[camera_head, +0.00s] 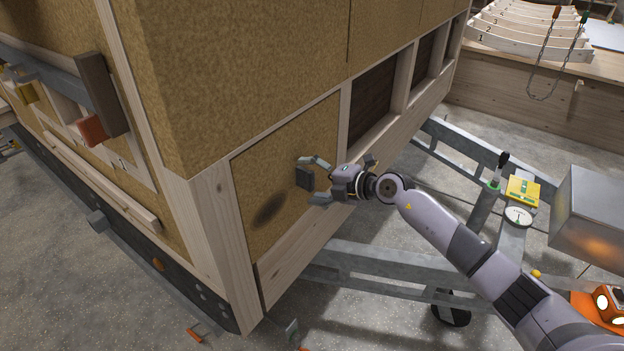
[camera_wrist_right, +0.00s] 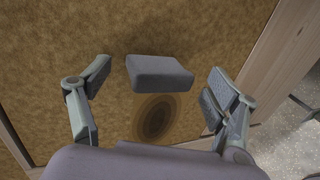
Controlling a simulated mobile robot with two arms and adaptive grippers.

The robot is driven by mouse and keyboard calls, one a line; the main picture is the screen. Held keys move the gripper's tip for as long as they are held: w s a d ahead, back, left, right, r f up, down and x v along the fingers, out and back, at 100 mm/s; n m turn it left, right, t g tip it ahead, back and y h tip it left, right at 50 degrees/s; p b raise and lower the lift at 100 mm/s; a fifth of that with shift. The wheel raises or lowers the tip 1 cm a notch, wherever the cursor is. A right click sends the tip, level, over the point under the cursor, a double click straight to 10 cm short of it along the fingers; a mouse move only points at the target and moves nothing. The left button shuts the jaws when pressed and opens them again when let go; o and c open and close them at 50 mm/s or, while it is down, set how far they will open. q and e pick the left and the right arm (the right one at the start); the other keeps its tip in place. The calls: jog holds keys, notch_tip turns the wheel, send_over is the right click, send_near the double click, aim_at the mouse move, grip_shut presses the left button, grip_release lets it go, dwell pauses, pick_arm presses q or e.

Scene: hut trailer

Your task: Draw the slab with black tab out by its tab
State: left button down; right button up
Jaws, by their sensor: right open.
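The slab (camera_head: 285,160) is a brown fibrous panel set in a pale wooden frame on the hut's wall. Its black tab (camera_head: 304,180) sticks out from its face. The tab also shows in the right wrist view (camera_wrist_right: 160,73), as a dark block. My right gripper (camera_head: 318,179) is open, with one finger above the tab and one below it in the head view. In the right wrist view the fingers (camera_wrist_right: 155,82) stand on either side of the tab, with gaps on both sides. A dark oval mark (camera_head: 269,211) lies on the slab beside the tab. My left gripper is not in view.
Dark open bays (camera_head: 372,97) lie right of the slab in the same frame. A grey metal trailer frame (camera_head: 390,265) runs below and to the right. A metal box (camera_head: 590,215) and a yellow device (camera_head: 523,190) stand at right.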

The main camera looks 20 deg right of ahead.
jog(key=shift+c, duration=0.4)
jog(key=c, duration=1.4)
jog(key=shift+r, duration=0.15)
jog(key=shift+c, duration=1)
jog(key=shift+d, duration=0.1)
jog(key=shift+r+p, duration=0.1)
jog(key=shift+p, duration=0.4)
jog(key=shift+s+d, duration=0.1)
